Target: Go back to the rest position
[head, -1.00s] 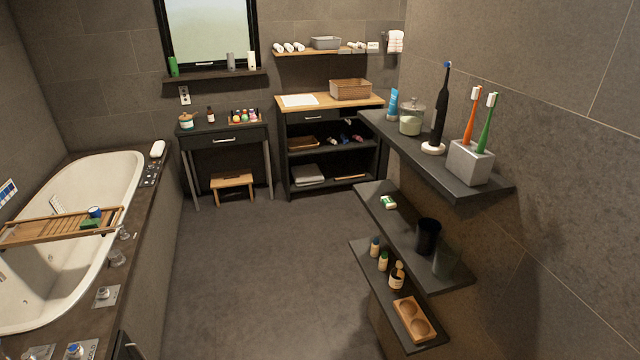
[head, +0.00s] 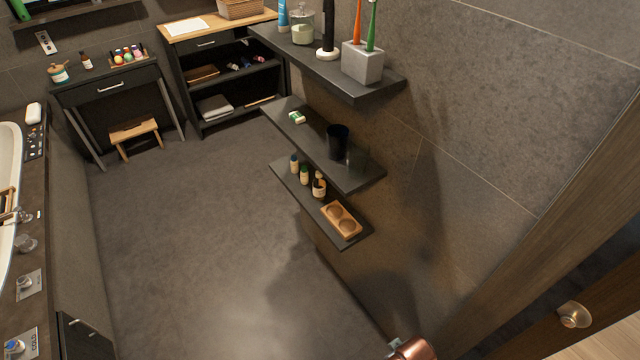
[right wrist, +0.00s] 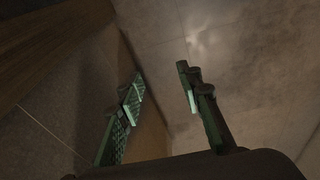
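My right gripper (right wrist: 160,95) shows in the right wrist view. Its two green-lit fingers stand well apart with nothing between them, and plain wall and floor lie beyond. Neither gripper shows clearly in the head view, and my left gripper is not in any view. The task names no object to handle.
Three dark wall shelves hold toothbrushes in a grey holder (head: 362,62), a black cup (head: 338,141), small bottles and a wooden tray (head: 341,220). A bathtub (head: 9,180) is at left, a stool (head: 134,134) at the back, a wooden door frame (head: 560,220) at right. The middle floor (head: 200,230) is clear.

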